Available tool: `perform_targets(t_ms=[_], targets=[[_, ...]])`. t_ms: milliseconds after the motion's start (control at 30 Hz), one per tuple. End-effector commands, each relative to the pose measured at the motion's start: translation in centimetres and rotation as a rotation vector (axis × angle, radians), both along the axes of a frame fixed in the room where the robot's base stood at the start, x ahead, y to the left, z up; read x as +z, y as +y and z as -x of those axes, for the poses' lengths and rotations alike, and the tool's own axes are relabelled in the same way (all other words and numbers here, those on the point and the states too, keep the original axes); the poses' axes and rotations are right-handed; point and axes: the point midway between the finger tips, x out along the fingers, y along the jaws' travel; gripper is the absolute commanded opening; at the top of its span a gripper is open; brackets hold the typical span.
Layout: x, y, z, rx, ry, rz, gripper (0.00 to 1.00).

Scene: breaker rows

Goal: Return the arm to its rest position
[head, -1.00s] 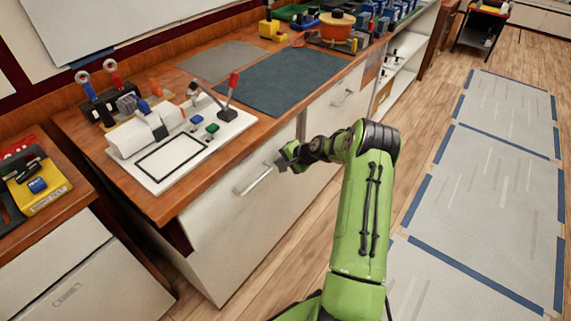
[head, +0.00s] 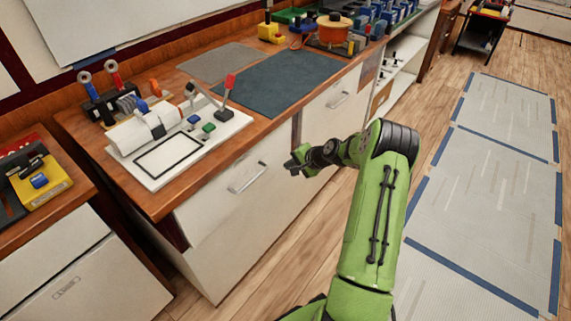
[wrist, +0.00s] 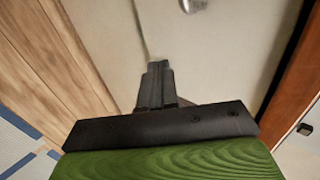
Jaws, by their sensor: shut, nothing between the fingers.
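My green arm rises from the bottom of the head view and bends at a black elbow. Its dark gripper (head: 291,165) is in front of the white cabinet front, to the right of a drawer handle (head: 247,177) and apart from it. In the wrist view my gripper (wrist: 157,72) shows with its fingers together and nothing between them. It points at the pale cabinet face (wrist: 225,60), with part of a metal handle (wrist: 193,5) at the top edge.
The wooden counter (head: 170,206) holds a white panel (head: 210,145) with levers and buttons, and a dark mat (head: 280,82). An orange pot (head: 334,27) stands at the back. Open floor with grey, blue-edged mats (head: 490,190) lies to the right.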

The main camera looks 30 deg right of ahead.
Motion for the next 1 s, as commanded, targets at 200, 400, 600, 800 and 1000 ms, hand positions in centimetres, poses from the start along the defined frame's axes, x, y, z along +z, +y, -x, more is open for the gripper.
perform_targets(t_ms=[200, 400, 600, 800, 1000], targets=[[3.3, -1.3, 3.1, -0.004, 0.001, 0.001, 0.00], [4.5, -1.7, 4.6, -0.001, 0.002, 0.000, 0.00], [4.5, -1.7, 4.7, 0.000, 0.003, 0.001, 0.00], [11.5, 3.5, 4.7, 0.185, 0.054, 0.166, 0.00], [23.4, 13.1, 9.6, 0.494, 0.142, 0.489, 0.00]])
